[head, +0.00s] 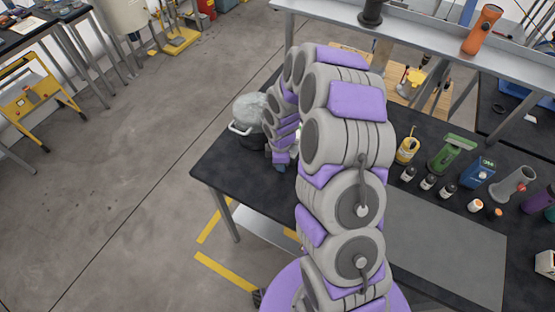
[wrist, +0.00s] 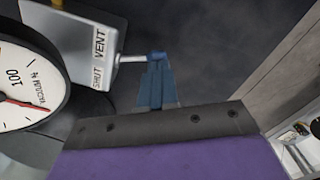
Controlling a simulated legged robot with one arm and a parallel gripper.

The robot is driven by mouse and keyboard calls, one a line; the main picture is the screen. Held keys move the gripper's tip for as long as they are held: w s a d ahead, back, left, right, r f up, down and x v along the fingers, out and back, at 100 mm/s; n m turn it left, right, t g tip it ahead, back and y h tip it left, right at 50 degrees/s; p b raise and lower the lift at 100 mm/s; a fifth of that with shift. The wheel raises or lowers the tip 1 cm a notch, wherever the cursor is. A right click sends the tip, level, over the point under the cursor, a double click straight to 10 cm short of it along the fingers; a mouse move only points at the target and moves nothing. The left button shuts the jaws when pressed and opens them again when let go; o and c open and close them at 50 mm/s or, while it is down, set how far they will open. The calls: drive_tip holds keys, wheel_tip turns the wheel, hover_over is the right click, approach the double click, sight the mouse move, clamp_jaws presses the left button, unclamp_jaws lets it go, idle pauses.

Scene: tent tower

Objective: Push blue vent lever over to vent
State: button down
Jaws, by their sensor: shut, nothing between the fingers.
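The vent lever is a thin metal rod with a blue tip (wrist: 157,55), in the wrist view. It sticks out rightward from a grey box (wrist: 97,22) marked VENT and SHUT, at a height between the two words. My gripper (wrist: 155,68) is shut and empty, its blue-grey fingertips right at the blue tip; I cannot tell if they touch. A round vacuum gauge (wrist: 22,88) is at the left. In the head view my gripper (head: 281,167) is beside a grey domed vessel (head: 251,108) on the dark table; the lever cannot be made out there.
The dark table (head: 225,170) has a free left corner. Bottles, a yellow can (head: 407,150), a green tool (head: 451,152) and a blue box (head: 478,172) stand to the right of my arm. A shelf (head: 420,36) runs along the back.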

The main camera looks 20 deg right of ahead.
drive_tip(key=shift+w, duration=0.2)
drive_tip(key=shift+w+p, duration=0.45)
drive_tip(key=shift+w, duration=0.2)
wheel_tip(320, 180, up, 17)
drive_tip(key=p, duration=0.1)
drive_tip(key=shift+r, duration=0.15)
idle(0.3)
idle(0.5)
